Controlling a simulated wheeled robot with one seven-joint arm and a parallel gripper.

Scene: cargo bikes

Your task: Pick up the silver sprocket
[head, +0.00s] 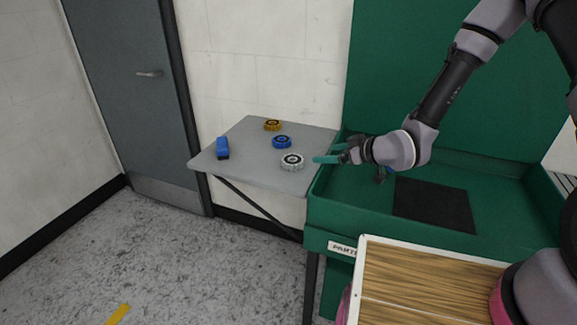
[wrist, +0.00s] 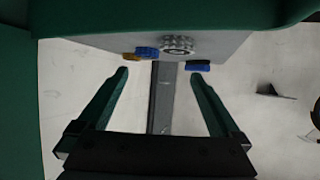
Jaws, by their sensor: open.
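The silver sprocket (head: 292,161) lies on the grey side table (head: 240,178), near its right edge. It also shows in the wrist view (wrist: 178,44), beyond my fingertips and slightly right of centre. My gripper (head: 322,159) is just right of the sprocket in the head view, over the edge of the green bench. In the wrist view my two green fingers (wrist: 160,80) are spread wide with nothing between them. The gripper is apart from the sprocket.
A blue sprocket (head: 282,141) and a gold sprocket (head: 272,125) lie behind the silver one. A blue object (head: 222,148) with a dark end is at the table's left. The green bench (head: 330,215) has a raised rim beside the table. A grey door (head: 130,90) stands left.

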